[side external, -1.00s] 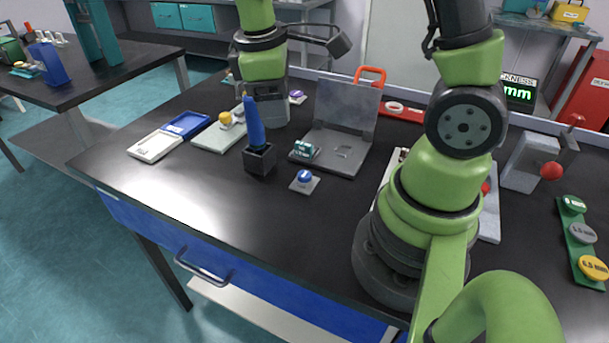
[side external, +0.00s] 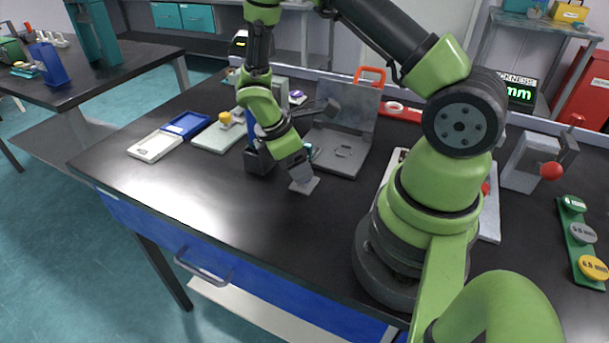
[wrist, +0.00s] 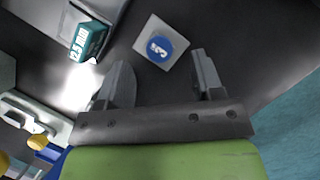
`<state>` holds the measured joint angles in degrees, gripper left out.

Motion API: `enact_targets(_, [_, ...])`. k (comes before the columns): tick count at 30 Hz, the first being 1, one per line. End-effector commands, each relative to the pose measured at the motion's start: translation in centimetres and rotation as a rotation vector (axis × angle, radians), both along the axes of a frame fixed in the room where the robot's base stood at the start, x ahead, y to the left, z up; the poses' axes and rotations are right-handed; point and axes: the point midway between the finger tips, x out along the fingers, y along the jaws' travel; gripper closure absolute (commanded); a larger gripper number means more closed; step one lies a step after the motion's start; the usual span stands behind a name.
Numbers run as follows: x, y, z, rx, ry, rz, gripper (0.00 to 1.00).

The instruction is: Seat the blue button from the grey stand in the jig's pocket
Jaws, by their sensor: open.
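The blue button (wrist: 159,48), marked with a white figure, sits on the small square grey stand (wrist: 176,22) in the wrist view. In the side view the stand (side external: 311,186) shows below my gripper (side external: 301,178), which hides the button there. My gripper (wrist: 160,62) is open and empty, its two fingers apart on either side of the stand in the wrist picture. The button appears between the fingertips, a little beyond them; contact cannot be told. I cannot tell for sure which fixture is the jig, and no pocket is clearly visible.
A grey hinged plate (side external: 350,160) stands behind the stand, with a teal labelled block (wrist: 88,42) at its near corner. A dark holder (side external: 258,161) with a blue handle is close left of my gripper. The bench front is clear.

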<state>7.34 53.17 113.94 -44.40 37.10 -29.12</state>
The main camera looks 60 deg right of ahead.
Motion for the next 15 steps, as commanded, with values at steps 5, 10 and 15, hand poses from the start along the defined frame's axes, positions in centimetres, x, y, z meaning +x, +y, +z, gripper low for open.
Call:
enact_targets(5, [-0.6, -0.6, -2.0, 0.001, 0.002, -0.001, 0.39])
enact_targets(10, [-0.6, -0.7, -2.2, 0.001, -0.001, -0.002, 0.39])
enact_targets(15, [-0.6, -0.7, -2.2, 0.001, 0.000, -0.001, 0.58])
